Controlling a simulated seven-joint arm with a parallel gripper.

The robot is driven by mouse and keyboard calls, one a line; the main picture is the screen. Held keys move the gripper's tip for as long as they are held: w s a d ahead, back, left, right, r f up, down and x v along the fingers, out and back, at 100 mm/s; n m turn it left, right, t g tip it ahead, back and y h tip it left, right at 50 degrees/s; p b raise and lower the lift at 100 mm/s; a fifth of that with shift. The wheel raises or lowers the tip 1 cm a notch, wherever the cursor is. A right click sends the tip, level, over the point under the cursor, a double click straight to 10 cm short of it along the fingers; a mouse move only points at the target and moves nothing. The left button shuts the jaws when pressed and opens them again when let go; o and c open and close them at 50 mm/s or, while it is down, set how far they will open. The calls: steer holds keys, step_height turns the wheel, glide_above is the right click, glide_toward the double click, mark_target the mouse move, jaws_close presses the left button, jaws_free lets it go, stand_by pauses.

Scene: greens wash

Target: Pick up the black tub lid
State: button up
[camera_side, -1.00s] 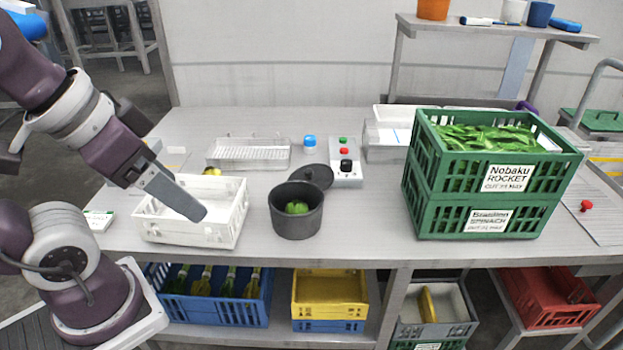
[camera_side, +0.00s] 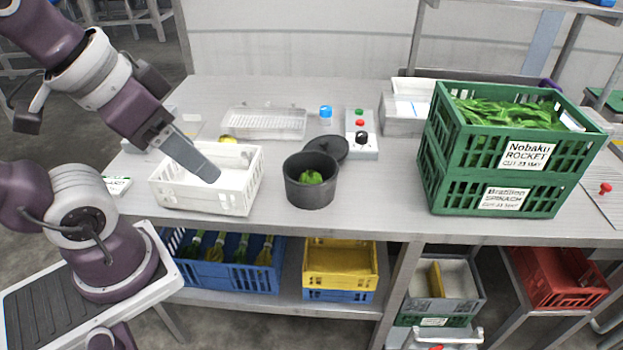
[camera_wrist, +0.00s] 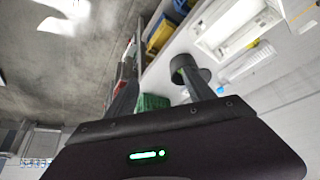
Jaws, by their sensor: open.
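The black tub lid (camera_side: 328,147) is a dark round disc just behind the black tub (camera_side: 311,190) in the side view. The tub hides its near part, and I cannot tell whether they touch. The tub is upright and open, with green leaves (camera_side: 311,178) inside. My gripper (camera_side: 213,178) is over the white crate, left of the tub and lid, and holds nothing I can see. In the wrist view its two fingers (camera_wrist: 160,75) stand apart.
The white crate (camera_side: 202,203) stands left of the tub. A control box (camera_side: 362,147) and a blue-capped container (camera_side: 326,115) are close behind and right of the lid. A white tray (camera_side: 264,124) is behind. Stacked green crates (camera_side: 430,185) stand right, with bare table between.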

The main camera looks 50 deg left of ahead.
steer(key=shift+c, duration=1.1)
steer(key=w+a+r+n+g, duration=0.1)
steer(key=w+r+n, duration=0.1)
steer(key=w, duration=0.3)
steer(key=w+a+r+n, duration=0.1)
steer(key=w+n, duration=0.2)
steer(key=w, duration=0.3)
steer(key=n+g, duration=0.2)
steer(key=n, duration=1.1)
glide_above(324, 142)
steer(key=s, duration=0.1)
steer(key=s+x, duration=0.2)
steer(key=x, duration=0.7)
steer(key=s+f+x, duration=0.1)
steer(key=s+x, duration=0.1)
steer(key=x, duration=1.2)
steer(key=s+x, duration=0.1)
steer(key=x, duration=0.2)
steer(key=shift+f, duration=0.15)
jaws_close()
